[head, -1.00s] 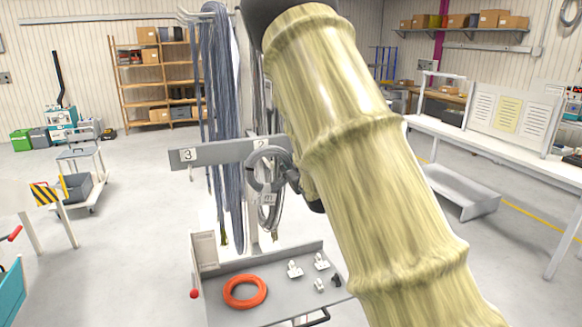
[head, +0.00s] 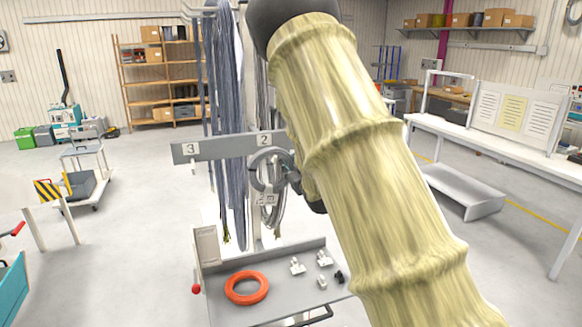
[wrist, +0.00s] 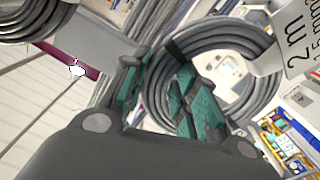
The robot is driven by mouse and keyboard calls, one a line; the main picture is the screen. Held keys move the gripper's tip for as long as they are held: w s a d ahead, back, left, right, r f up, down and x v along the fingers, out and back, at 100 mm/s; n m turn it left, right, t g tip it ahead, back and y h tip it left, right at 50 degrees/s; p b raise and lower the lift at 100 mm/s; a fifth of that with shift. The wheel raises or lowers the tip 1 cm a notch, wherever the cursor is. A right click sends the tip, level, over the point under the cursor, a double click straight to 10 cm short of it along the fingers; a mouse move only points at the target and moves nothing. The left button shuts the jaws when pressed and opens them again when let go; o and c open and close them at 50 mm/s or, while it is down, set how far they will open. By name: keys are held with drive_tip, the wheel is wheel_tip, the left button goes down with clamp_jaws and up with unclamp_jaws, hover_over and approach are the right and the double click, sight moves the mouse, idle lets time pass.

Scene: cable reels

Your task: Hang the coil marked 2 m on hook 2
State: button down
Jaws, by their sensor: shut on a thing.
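The grey coil (head: 256,176) is in front of the rail, just below the number 2 plate (head: 264,139) in the head view. In the wrist view the coil (wrist: 240,45) carries a white tag (wrist: 298,35) reading 2 m. My gripper (wrist: 160,95) is shut on the coil, its teal pads at the coil's near side. In the head view my arm hides most of the gripper. Hook 2 itself is hidden behind the coil, and I cannot tell whether the coil touches it.
A rail (head: 215,148) also bears number 3, with long grey cables (head: 228,100) hanging behind. Another grey coil (wrist: 30,22) shows in the wrist view. Below is a grey tray (head: 225,268) with an orange coil (head: 246,301) and small parts. A white bench (head: 470,135) stands right.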

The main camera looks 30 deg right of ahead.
drive_tip(key=shift+r, duration=0.1)
drive_tip(key=c, duration=1)
unclamp_jaws()
drive_tip(key=shift+c, duration=0.2)
drive_tip(key=o, duration=0.7)
drive_tip(key=shift+c, duration=0.2)
drive_tip(key=b+v, duration=0.1)
drive_tip(key=v, duration=1)
drive_tip(key=shift+b, duration=0.4)
drive_tip(key=shift+a, duration=0.1)
